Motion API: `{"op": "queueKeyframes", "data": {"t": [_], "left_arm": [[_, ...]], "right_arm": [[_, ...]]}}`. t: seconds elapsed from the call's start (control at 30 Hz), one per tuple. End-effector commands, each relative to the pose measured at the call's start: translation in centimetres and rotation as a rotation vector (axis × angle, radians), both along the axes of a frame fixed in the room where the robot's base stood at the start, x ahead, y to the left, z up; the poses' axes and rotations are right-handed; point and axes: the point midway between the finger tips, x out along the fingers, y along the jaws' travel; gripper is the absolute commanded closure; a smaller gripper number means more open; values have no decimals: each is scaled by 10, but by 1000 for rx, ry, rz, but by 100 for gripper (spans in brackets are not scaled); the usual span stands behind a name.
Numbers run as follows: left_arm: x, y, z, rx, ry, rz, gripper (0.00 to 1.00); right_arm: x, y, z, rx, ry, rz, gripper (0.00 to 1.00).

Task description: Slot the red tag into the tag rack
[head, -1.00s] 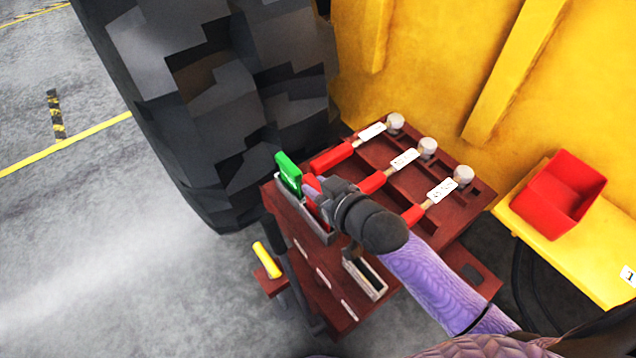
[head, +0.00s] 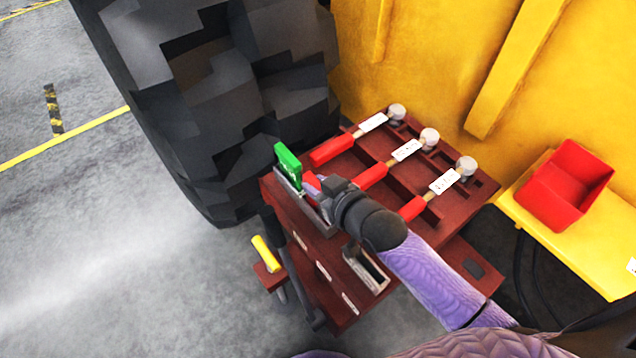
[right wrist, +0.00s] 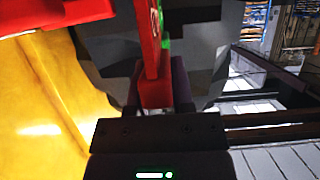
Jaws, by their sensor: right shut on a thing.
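My right gripper (head: 325,188) is shut on the red tag (head: 312,183) over the grey tag rack (head: 322,228) at the left edge of the dark red bench. The gripper hides much of the tag, and I cannot tell how deep its lower end sits in the rack. A green tag (head: 287,160) stands upright in the rack, just left of the red one. In the right wrist view the red tag (right wrist: 153,92) stands between the two dark fingers, with a bit of green behind it. My left gripper is not in view.
Several red-handled hammers (head: 372,176) with white labels lie on the bench behind my wrist. A grey slotted holder (head: 366,270) is at the front. A red bin (head: 565,190) stands right on a yellow ledge. A large tyre (head: 230,100) rises close behind the rack.

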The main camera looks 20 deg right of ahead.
Motion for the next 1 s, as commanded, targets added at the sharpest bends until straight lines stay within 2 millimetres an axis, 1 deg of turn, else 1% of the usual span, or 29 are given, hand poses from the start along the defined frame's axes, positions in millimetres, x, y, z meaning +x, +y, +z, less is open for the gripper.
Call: {"op": "queueKeyframes", "data": {"t": [0.7,0.73,0.9,1.0], "left_arm": [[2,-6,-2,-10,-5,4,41],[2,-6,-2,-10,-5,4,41],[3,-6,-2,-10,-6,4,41],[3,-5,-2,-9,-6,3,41]], "right_arm": [[0,0,-6,0,-1,0,100],[0,0,-6,0,-1,0,65],[0,0,-6,0,-1,0,30],[0,0,-6,0,0,0,30]]}}
